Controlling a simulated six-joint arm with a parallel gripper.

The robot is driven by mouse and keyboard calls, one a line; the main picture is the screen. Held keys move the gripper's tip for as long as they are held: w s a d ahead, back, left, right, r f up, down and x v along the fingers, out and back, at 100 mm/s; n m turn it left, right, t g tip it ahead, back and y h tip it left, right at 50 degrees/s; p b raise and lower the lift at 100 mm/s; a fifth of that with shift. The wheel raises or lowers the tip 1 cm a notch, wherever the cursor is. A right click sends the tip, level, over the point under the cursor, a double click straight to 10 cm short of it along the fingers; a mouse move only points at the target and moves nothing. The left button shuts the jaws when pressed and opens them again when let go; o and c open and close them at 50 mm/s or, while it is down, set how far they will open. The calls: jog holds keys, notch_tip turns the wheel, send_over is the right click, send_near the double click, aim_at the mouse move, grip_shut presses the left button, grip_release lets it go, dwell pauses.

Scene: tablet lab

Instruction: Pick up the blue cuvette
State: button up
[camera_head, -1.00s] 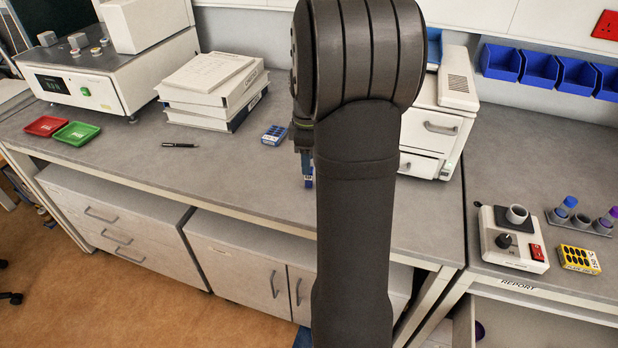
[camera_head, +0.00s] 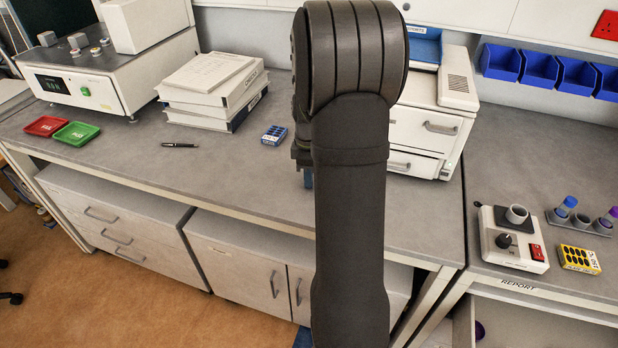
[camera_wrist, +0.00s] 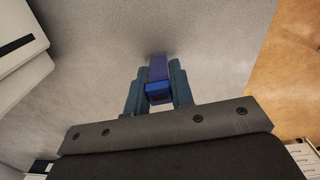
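The blue cuvette (camera_wrist: 158,70) is in the middle of the wrist view, with its brighter blue end facing the camera. My gripper (camera_wrist: 159,80) has one teal finger on each side of it, and no clear gap shows between fingers and cuvette. The cuvette's far end is close to the grey bench top; I cannot tell whether it touches. In the head view my gripper (camera_head: 307,177) is mostly hidden behind my arm, low over the front part of the bench. The cuvette cannot be made out clearly there.
A small blue-and-white box (camera_head: 274,135), a black pen (camera_head: 180,145) and stacked binders (camera_head: 212,90) lie left on the bench (camera_head: 235,185). Red (camera_head: 46,126) and green (camera_head: 76,134) trays are farther left. A white drawer unit (camera_head: 430,130) stands right, behind my arm.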

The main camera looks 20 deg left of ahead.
grip_shut()
